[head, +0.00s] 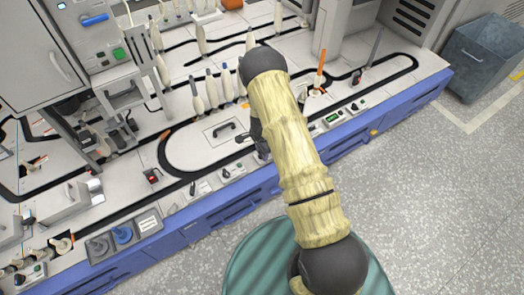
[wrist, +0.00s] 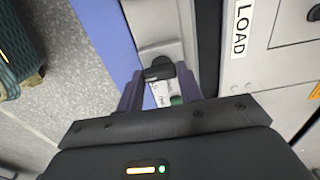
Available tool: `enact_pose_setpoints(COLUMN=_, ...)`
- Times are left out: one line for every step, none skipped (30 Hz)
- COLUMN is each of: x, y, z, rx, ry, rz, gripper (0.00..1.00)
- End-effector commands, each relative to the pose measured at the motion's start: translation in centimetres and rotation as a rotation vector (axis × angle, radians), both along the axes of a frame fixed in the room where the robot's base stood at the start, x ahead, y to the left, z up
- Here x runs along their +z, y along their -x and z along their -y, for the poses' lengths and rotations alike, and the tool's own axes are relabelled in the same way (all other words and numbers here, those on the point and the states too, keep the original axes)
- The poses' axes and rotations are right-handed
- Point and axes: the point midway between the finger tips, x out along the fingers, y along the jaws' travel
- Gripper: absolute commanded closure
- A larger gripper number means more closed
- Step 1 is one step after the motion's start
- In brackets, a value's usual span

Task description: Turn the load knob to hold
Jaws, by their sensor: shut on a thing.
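The load knob (wrist: 158,69) is a black knob on a small light-coloured control box at the table's front edge. In the wrist view it sits between the two fingers of my gripper (wrist: 157,82), which are shut on it. A white label and a green part show just below the knob, partly covered by my gripper. A "LOAD" label (wrist: 240,30) is on the white table top to the right. In the head view my arm and wrist cover the knob. I cannot read which setting the knob is at.
Other small control boxes (head: 232,174) line the front edge above the blue table front (head: 215,211). A black looped track (head: 175,172) runs over the white top, with several bobbins (head: 197,101) standing behind. A grey bin (head: 482,59) stands at the right. The floor in front is clear.

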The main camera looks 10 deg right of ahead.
Motion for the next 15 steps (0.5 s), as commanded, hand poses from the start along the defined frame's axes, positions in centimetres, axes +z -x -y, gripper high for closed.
enact_pose_setpoints(x=0.02, y=-0.08, z=0.03, rx=-0.003, ry=0.000, rz=0.002, gripper=0.86)
enact_pose_setpoints(x=0.02, y=-0.08, z=0.03, rx=-0.003, ry=0.000, rz=0.002, gripper=0.86)
enact_pose_setpoints(x=0.02, y=-0.08, z=0.02, rx=-0.003, ry=0.000, rz=0.002, gripper=0.86)
enact_pose_setpoints(x=0.02, y=-0.08, z=0.03, rx=-0.003, ry=0.000, rz=0.002, gripper=0.86)
enact_pose_setpoints(x=0.02, y=-0.08, z=0.02, rx=-0.003, ry=0.000, rz=0.002, gripper=0.62)
enact_pose_setpoints(x=0.02, y=-0.08, z=0.02, rx=-0.003, ry=0.000, rz=0.002, gripper=0.54)
enact_pose_setpoints(x=0.02, y=-0.07, z=0.02, rx=-0.003, ry=0.000, rz=0.002, gripper=0.48)
enact_pose_setpoints(x=0.02, y=-0.07, z=0.01, rx=-0.003, ry=-0.001, rz=0.002, gripper=0.42)
enact_pose_setpoints(x=0.02, y=-0.06, z=0.01, rx=-0.002, ry=-0.001, rz=0.002, gripper=0.42)
enact_pose_setpoints(x=0.02, y=-0.05, z=0.00, rx=-0.002, ry=0.000, rz=0.001, gripper=0.42)
enact_pose_setpoints(x=0.02, y=-0.04, z=0.01, rx=-0.002, ry=0.000, rz=0.001, gripper=0.42)
enact_pose_setpoints(x=0.02, y=-0.04, z=0.01, rx=-0.002, ry=0.000, rz=0.001, gripper=0.42)
enact_pose_setpoints(x=0.01, y=-0.03, z=0.00, rx=-0.002, ry=0.000, rz=0.001, gripper=0.42)
enact_pose_setpoints(x=0.01, y=-0.03, z=0.00, rx=-0.001, ry=0.000, rz=0.001, gripper=0.42)
enact_pose_setpoints(x=0.02, y=-0.02, z=0.00, rx=-0.001, ry=0.000, rz=0.001, gripper=0.42)
